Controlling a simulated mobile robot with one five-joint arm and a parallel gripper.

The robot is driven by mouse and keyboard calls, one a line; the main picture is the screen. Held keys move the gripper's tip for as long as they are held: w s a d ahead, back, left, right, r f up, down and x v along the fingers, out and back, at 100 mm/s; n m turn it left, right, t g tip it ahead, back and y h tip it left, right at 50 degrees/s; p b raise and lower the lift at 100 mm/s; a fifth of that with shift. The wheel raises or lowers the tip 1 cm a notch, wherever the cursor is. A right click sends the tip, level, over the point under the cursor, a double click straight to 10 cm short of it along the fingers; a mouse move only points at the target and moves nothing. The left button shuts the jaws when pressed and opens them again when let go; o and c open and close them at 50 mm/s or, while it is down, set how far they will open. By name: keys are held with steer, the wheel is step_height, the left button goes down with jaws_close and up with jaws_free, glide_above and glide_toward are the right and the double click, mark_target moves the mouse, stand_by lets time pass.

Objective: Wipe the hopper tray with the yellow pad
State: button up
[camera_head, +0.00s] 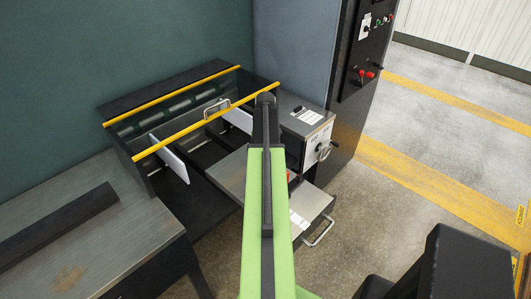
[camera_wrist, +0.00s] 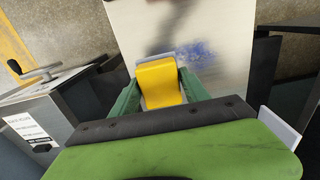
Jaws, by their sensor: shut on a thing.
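My gripper (camera_wrist: 157,76) is shut on the yellow pad (camera_wrist: 161,86), with a green finger on either side of it in the wrist view. The hopper tray (camera_wrist: 235,35) is a pale flat plate beyond the pad, with a blue smudge and a dark blurred shadow on it. The pad is over the tray's near end; I cannot tell whether it touches. In the head view the grey tray (camera_head: 228,172) shows left of my green arm, which partly covers it. The gripper and pad are hidden there.
A grey box with a crank (camera_head: 306,130) stands right of the tray. Yellow rails (camera_head: 205,122) and white dividers (camera_head: 170,158) lie left and behind. An open drawer with a handle (camera_head: 318,208) juts out at lower right. A worn table (camera_head: 110,235) stands at left.

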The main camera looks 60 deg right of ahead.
step_height(320, 180, up, 3)
steer(key=p, duration=0.3)
steer(key=shift+r, duration=0.1)
stand_by(0.3)
